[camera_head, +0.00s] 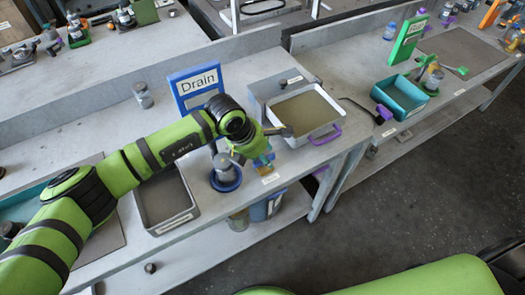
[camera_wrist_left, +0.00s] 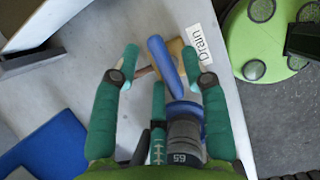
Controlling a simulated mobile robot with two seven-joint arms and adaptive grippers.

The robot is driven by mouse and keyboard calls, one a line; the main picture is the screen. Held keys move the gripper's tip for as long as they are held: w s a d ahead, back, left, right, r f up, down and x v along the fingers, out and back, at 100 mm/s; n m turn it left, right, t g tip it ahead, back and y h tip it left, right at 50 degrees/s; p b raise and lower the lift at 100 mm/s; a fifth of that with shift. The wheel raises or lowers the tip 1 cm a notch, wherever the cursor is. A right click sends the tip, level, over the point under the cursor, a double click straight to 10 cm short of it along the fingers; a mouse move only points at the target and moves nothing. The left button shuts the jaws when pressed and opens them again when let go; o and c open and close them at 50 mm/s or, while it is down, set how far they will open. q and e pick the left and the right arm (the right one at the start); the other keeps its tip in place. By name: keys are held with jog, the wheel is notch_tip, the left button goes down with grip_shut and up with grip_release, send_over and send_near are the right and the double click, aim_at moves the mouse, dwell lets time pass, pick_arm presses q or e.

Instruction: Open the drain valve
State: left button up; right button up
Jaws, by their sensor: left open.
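The drain valve shows in the left wrist view as a grey cylindrical body (camera_wrist_left: 185,135) with a blue collar, a brass-coloured part (camera_wrist_left: 174,48) and a long blue lever (camera_wrist_left: 166,66). In the head view its grey body and round blue base (camera_head: 226,181) stand on the bench below the blue Drain sign (camera_head: 197,85). My left gripper (camera_head: 258,152) is over the valve and hides part of it. In the left wrist view the gripper (camera_wrist_left: 161,66) is open, with the lever between its spread fingers. Contact cannot be told. My right gripper is out of view.
A grey tray (camera_head: 166,200) lies left of the valve. A box with an open basin (camera_head: 307,112) and purple handle stands to the right. A small jar (camera_head: 143,96) stands behind. The bench's front edge is close to the valve.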

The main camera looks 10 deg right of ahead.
pick_arm(q)
jog(key=shift+f, duration=0.1)
grip_shut()
jog(key=shift+n+b, duration=0.3)
jog(key=n+b, duration=0.1)
jog(key=n+t+b, duration=0.1)
jog(key=shift+s+f+n, duration=0.1)
jog(key=shift+f+n, duration=0.1)
jog(key=shift+n, duration=0.1)
jog(key=n+y+b, duration=0.1)
jog(key=n+b, duration=0.2)
jog(key=b, duration=0.1)
jog(key=n+t+y+b, duration=0.1)
jog(key=n+b, duration=0.2)
jog(key=n+t+y+b, duration=0.1)
jog(key=n+b, duration=0.2)
jog(key=b, duration=0.1)
jog(key=shift+s+n+y+b, duration=0.2)
jog(key=shift+n+y+b, duration=0.15)
jog(key=shift+n+y, duration=0.05)
jog(key=shift+r+n+y+b, duration=0.15)
jog(key=shift+n+y+b, duration=0.35)
jog(key=shift+n+b, duration=1.05)
